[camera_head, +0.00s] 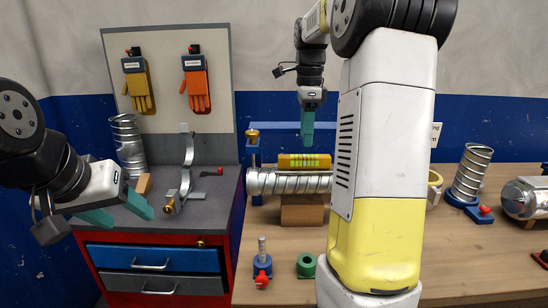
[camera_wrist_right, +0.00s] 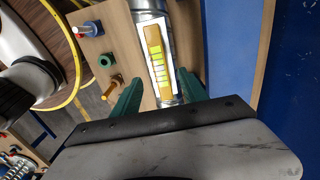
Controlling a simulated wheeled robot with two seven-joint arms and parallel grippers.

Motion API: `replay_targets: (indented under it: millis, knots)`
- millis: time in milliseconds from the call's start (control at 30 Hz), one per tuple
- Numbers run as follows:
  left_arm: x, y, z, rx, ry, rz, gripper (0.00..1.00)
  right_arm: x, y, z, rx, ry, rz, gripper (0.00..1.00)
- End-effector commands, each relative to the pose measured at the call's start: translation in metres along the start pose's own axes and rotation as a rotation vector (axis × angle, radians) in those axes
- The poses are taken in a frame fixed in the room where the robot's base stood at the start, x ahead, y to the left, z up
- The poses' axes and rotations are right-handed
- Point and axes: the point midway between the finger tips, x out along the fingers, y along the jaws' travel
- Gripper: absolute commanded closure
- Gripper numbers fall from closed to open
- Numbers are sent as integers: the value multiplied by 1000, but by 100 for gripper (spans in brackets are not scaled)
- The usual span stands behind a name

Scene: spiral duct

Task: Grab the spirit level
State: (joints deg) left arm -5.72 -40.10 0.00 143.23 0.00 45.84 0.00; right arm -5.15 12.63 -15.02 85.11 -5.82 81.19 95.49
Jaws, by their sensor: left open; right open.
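The spirit level (camera_head: 304,161) is a yellow bar with a bright green marked face. It lies along the top of the horizontal spiral duct (camera_head: 275,183) on the wooden workbench. In the right wrist view the level (camera_wrist_right: 155,58) shows within a white outlined area on the duct. My right gripper (camera_head: 307,127) is open and empty, above the level in the head view. In the wrist view its two teal fingers (camera_wrist_right: 158,92) stand apart on either side of the duct's line. My left gripper (camera_head: 126,213) is open and empty at the left, near the red cabinet.
A wooden block (camera_head: 302,212) sits under the duct. A blue clamp with a bolt (camera_head: 262,262) and a green ring (camera_head: 306,265) are on the front of the bench (camera_head: 460,265). Gloves (camera_head: 196,83) hang on a board. My right arm hides the bench's middle.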

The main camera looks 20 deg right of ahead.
Motion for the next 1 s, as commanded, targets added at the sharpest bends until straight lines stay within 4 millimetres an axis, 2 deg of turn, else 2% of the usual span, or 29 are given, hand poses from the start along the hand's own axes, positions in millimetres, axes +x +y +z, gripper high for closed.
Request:
replay_targets:
  millis: [267,533,667,867,1000]
  knots:
    - [0,0,0,0,0,0,43,30,0,0,9,2,3,49]
    - [0,0,0,0,0,0,43,68,0,1,7,1,3,49]
    - [0,0,0,0,0,0,43,76,0,1,7,1,1,49]
    - [0,0,0,0,0,0,43,76,0,2,7,1,0,49]
    - [0,0,0,0,0,0,43,76,0,2,6,1,0,77]
